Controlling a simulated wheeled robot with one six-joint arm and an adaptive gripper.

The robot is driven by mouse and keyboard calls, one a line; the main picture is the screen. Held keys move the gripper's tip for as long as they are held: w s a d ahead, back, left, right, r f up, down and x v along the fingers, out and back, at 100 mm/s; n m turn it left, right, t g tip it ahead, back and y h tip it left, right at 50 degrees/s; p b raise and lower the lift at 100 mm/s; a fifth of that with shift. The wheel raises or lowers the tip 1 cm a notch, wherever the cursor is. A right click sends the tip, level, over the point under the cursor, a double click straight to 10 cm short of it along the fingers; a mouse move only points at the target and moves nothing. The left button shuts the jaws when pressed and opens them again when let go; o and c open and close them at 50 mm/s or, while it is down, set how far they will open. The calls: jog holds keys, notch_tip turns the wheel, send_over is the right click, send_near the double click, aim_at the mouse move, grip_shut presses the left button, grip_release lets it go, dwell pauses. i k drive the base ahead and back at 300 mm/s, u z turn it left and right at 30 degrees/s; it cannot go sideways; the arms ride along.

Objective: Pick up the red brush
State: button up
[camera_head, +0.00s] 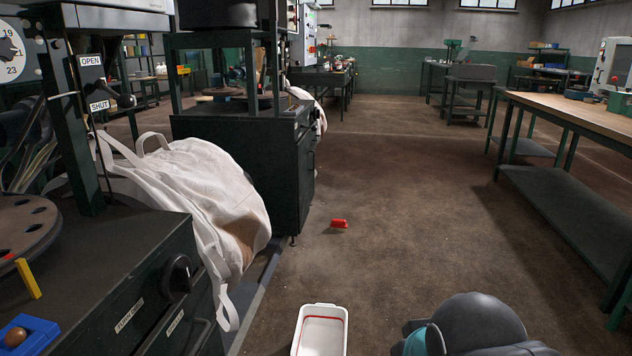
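A small red object (339,224), which looks like the red brush, lies on the brown floor near the middle of the view, to the right of the dark machine cabinet. It is too small here to make out bristles or a handle. A rounded dark grey part with a teal band at the bottom right looks like part of my arm. My gripper's fingers do not show, so I cannot see where they are relative to the red object.
A white tray (300,340) with a red line inside stands at the bottom centre. A white bulk bag (200,180) hangs out between dark machine cabinets (290,170) on the left. A wooden-topped workbench (575,112) stands on the right. The floor between (420,200) is clear.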

aim_at(340, 224)
jog(key=z, duration=0.75)
jog(key=i, duration=3.65)
jog(key=u, duration=1.25)
jog(key=i, duration=0.6)
jog(key=u, duration=0.2)
